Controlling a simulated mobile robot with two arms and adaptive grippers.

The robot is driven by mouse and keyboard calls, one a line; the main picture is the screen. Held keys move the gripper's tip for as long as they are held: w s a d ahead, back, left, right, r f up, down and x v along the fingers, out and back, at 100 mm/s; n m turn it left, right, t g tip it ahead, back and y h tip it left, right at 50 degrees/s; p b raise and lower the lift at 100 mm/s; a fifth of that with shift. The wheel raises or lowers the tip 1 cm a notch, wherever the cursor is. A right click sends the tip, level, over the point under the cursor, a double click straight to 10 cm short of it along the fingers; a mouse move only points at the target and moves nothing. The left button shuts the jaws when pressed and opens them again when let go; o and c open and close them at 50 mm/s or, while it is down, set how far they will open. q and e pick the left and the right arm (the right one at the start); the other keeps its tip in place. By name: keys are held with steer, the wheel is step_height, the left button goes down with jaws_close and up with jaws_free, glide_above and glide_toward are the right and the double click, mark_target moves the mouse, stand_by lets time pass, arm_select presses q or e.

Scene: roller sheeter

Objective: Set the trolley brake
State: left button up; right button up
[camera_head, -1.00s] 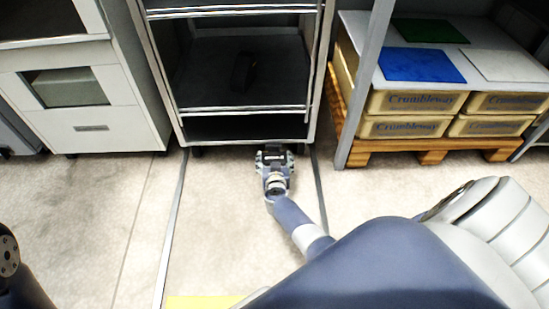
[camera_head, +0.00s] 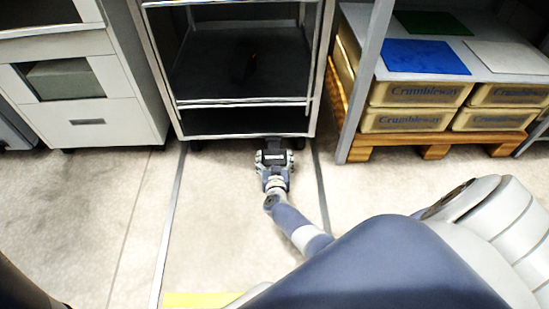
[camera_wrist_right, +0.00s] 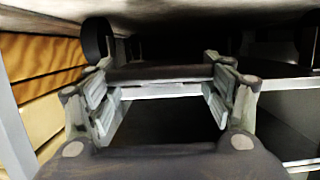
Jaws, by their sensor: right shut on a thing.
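The trolley (camera_head: 246,101) is a metal-framed rack with dark shelves and stands upright at the top centre of the head view. My right gripper (camera_head: 273,156) is low at its front bottom edge, right of centre, and its tips are partly hidden under it. In the right wrist view, my right gripper (camera_wrist_right: 165,85) has a finger on each side of a dark crossbar (camera_wrist_right: 160,72) under the trolley and is shut on it. Whether this bar is the brake cannot be told. A dark caster wheel (camera_wrist_right: 97,38) is beyond the left finger. My left gripper is not in view.
A white cabinet (camera_head: 95,120) stands left of the trolley. On the right, a rack post (camera_head: 367,85) stands beside yellow Crumbleway crates (camera_head: 405,120) on a wooden pallet (camera_head: 395,146).

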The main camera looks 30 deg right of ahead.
steer(key=shift+s+a+f, duration=0.2)
steer(key=shift+s+f, duration=0.05)
steer(key=shift+f, duration=0.25)
steer(key=o, duration=1.5)
steer(key=shift+f, duration=0.15)
steer(key=shift+w, duration=0.1)
steer(key=shift+w+d+r, duration=0.1)
steer(key=shift+r, duration=0.15)
steer(key=shift+r, duration=0.15)
